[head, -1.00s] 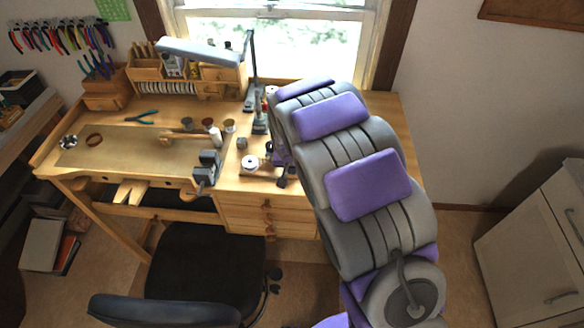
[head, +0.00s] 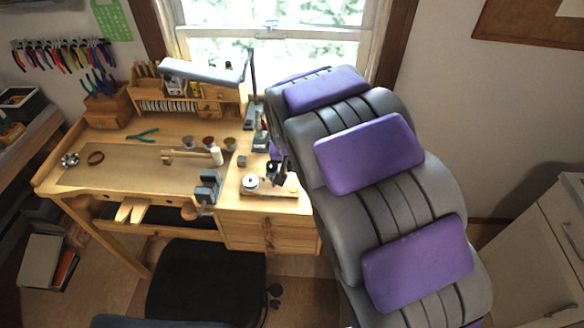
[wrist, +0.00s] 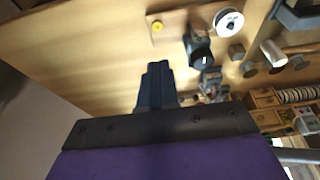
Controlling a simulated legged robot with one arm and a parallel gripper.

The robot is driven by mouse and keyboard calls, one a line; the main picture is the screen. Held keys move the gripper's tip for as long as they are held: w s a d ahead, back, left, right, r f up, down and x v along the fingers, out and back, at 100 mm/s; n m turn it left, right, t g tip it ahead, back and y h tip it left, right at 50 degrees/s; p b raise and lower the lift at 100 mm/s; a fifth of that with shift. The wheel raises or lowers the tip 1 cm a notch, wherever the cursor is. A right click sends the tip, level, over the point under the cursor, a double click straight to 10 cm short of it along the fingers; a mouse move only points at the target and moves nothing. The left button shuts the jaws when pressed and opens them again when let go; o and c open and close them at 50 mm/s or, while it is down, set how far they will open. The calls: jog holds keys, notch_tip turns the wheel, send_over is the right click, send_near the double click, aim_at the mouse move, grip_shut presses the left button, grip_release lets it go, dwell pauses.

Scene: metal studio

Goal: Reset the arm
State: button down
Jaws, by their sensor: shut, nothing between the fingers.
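My gripper (wrist: 157,88) shows in the wrist view as two dark fingers pressed together, with nothing between them. It is above the light wooden workbench top (wrist: 85,55). In the head view my grey and purple arm reaches forward over the right part of the workbench (head: 120,147). The arm hides most of that part, and the fingers cannot be clearly made out there.
A white spool on a wooden board (head: 250,181) and a grey vise (head: 207,187) are left of my arm. A lamp (head: 200,72) stands behind. A black chair (head: 205,285) is in front, and a white cabinet (head: 535,255) is at right. The window (head: 270,60) is behind.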

jog(key=shift+a, duration=0.2)
jog(key=s+d+r+g, duration=0.1)
jog(key=s+d+r, duration=0.2)
jog(key=s+d, duration=0.4)
jog(key=s+d+r+g, duration=0.2)
jog(key=s+d, duration=0.4)
jog(key=s, duration=0.4)
jog(key=s+d+g, duration=0.1)
jog(key=s, duration=0.9)
jog(key=s+d+g+b, duration=0.1)
jog(key=s+d, duration=0.1)
jog(key=s, duration=0.8)
jog(key=shift+d+r, duration=0.3)
jog(key=shift+r, duration=0.05)
jog(key=shift+w, duration=0.1)
